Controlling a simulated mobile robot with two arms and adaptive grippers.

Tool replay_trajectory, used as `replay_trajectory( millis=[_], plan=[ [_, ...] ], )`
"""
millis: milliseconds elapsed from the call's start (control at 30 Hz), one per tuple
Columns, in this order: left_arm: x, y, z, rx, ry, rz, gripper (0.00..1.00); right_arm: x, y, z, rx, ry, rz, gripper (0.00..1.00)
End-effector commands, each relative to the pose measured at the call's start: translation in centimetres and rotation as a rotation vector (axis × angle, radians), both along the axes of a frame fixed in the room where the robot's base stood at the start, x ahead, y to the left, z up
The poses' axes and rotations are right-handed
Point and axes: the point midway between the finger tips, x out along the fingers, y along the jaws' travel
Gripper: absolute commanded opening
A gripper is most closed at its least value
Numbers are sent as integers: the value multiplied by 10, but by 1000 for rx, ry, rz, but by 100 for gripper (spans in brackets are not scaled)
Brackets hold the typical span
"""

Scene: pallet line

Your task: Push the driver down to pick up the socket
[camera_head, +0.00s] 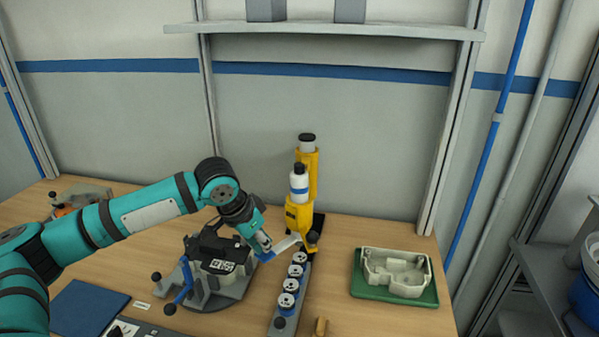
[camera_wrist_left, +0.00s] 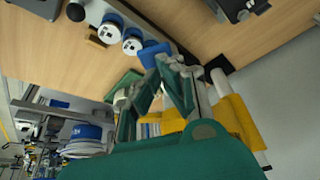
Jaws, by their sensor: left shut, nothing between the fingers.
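The driver (camera_head: 303,190) is a yellow upright tool with a white and black top, standing at the back of the table near the wall. Its yellow body also shows at the lower right of the left wrist view (camera_wrist_left: 238,118). A grey rail (camera_head: 277,328) runs forward from it, holding several white and blue round pieces (camera_head: 289,285) in a row, which look like the sockets. My left gripper (camera_head: 275,249) is shut and empty, low in front of the driver's base and beside the row's far end. I cannot tell whether it touches anything. My right gripper is not in view.
A dark fixture with a blue handle (camera_head: 184,280) stands left of the rail, below my left arm. A green tray (camera_head: 428,296) with a pale housing (camera_head: 395,275) lies to the right. A blue mat (camera_head: 85,309) is front left. Table between rail and tray is mostly clear.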

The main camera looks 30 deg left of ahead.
Motion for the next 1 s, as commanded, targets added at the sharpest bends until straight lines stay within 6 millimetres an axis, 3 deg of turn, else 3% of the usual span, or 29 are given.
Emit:
replay_trajectory(
  millis=[1000],
  plan=[
    [-1,0,-43,0,5,-1,0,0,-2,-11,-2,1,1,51]
  ],
)
